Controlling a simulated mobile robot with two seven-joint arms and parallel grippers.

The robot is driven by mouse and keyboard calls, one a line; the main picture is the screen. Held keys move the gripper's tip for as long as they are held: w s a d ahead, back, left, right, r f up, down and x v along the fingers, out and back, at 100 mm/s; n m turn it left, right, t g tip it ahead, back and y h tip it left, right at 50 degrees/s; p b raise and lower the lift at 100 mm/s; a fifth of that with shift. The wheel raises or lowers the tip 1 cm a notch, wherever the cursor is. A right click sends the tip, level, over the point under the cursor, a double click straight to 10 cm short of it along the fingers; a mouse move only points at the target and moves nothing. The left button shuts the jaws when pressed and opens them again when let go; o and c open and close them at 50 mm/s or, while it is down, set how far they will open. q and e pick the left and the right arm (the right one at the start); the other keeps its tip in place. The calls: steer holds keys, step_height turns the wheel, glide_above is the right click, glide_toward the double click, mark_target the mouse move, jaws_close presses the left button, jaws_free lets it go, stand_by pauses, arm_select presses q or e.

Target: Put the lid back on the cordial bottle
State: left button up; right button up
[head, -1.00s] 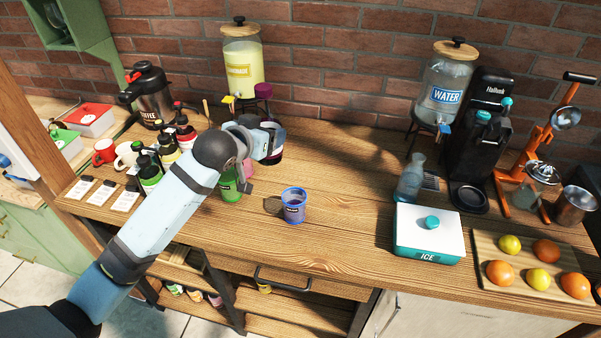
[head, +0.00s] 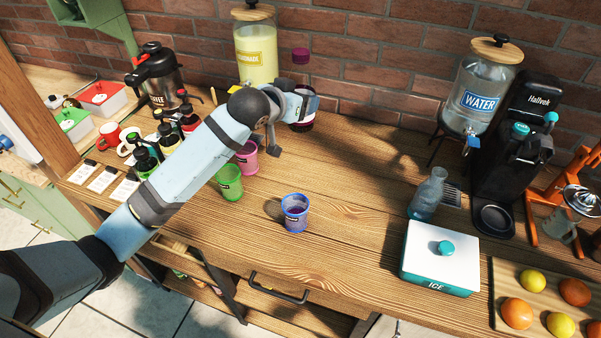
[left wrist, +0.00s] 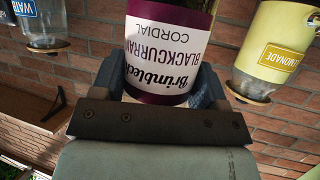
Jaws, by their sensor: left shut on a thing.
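My left gripper (head: 298,108) is shut on the blackcurrant cordial bottle (head: 302,125) and hides its middle in the head view. A purple cap-like piece (head: 300,55) shows at the bottle's upper end; I cannot tell how it is seated. The bottle looks upright, near the back wall, right of the lemonade dispenser. In the left wrist view the bottle (left wrist: 165,45) sits between the fingers, its white and purple label upside down. My right gripper is not in view.
A blue cup (head: 295,212) stands in front of the gripper. Green (head: 229,182) and pink (head: 246,158) cups are below the arm. The lemonade dispenser (head: 255,50) is behind left. A white ice box (head: 441,258) and glass carafe (head: 428,195) stand right. The middle right wood is clear.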

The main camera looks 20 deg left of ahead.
arm_select(q)
step_height(320, 180, down, 15)
steer(key=p, duration=0.1)
steer(key=shift+f+p, duration=0.3)
steer(key=shift+f, duration=1.8)
steer(key=shift+f, duration=0.1)
steer(key=o, duration=1.7)
steer(key=shift+f, duration=0.1)
